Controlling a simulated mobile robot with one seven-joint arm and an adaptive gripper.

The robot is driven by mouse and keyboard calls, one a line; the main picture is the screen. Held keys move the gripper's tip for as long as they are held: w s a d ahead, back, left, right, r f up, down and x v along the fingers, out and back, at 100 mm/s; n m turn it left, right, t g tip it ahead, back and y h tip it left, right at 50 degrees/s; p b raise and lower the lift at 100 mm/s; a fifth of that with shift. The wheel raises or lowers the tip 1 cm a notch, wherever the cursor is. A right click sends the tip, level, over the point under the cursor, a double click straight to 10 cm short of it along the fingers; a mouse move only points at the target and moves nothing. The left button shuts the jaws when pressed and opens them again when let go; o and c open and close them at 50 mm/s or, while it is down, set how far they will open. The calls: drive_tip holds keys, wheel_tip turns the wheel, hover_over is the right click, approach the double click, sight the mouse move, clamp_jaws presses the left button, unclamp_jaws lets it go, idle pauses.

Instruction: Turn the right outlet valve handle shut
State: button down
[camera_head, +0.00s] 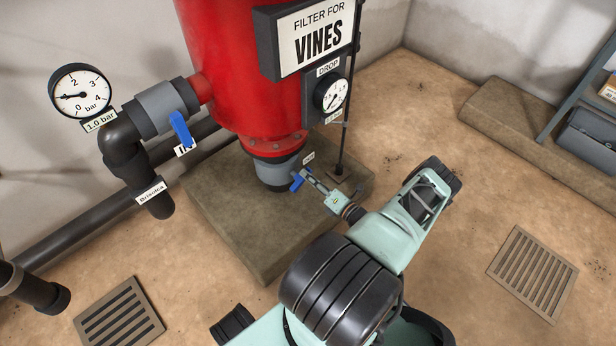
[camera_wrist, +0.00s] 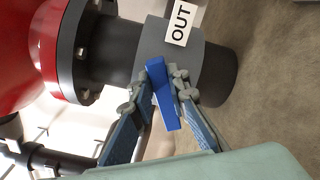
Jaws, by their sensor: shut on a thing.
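The outlet valve (camera_head: 277,172) is a grey body under the red filter tank. It also shows in the wrist view (camera_wrist: 205,70), with a white "OUT" label (camera_wrist: 180,22). Its blue handle (camera_head: 297,181) sticks out from the front. In the wrist view the blue handle (camera_wrist: 164,98) looks steeply set across the line of the pipe, though foreshortening makes its exact angle hard to tell. My gripper (camera_head: 308,179) reaches in from the right and is shut on the handle. In the wrist view the fingertips (camera_wrist: 167,82) press on it from both sides.
The red filter tank (camera_head: 240,90) carries a "VINES" sign (camera_head: 322,35) and a drop gauge (camera_head: 332,94). At left are an inlet valve with a blue handle (camera_head: 181,130) and a 1.0 bar gauge (camera_head: 80,93). A thin rod (camera_head: 345,130) stands near my gripper. Floor at right is mostly clear.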

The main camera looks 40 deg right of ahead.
drive_tip(key=m, duration=0.3)
drive_tip(key=f+m, duration=0.1)
drive_tip(key=m, duration=0.1)
drive_tip(key=shift+w+d+m, duration=0.1)
drive_tip(key=shift+d+m, duration=0.1)
drive_tip(key=shift+m, duration=0.2)
drive_tip(key=shift+f, duration=0.1)
idle(0.3)
drive_tip(key=c, duration=1.8)
unclamp_jaws()
drive_tip(key=shift+c, duration=0.2)
drive_tip(key=s, duration=1.2)
drive_tip(key=shift+d, duration=0.45)
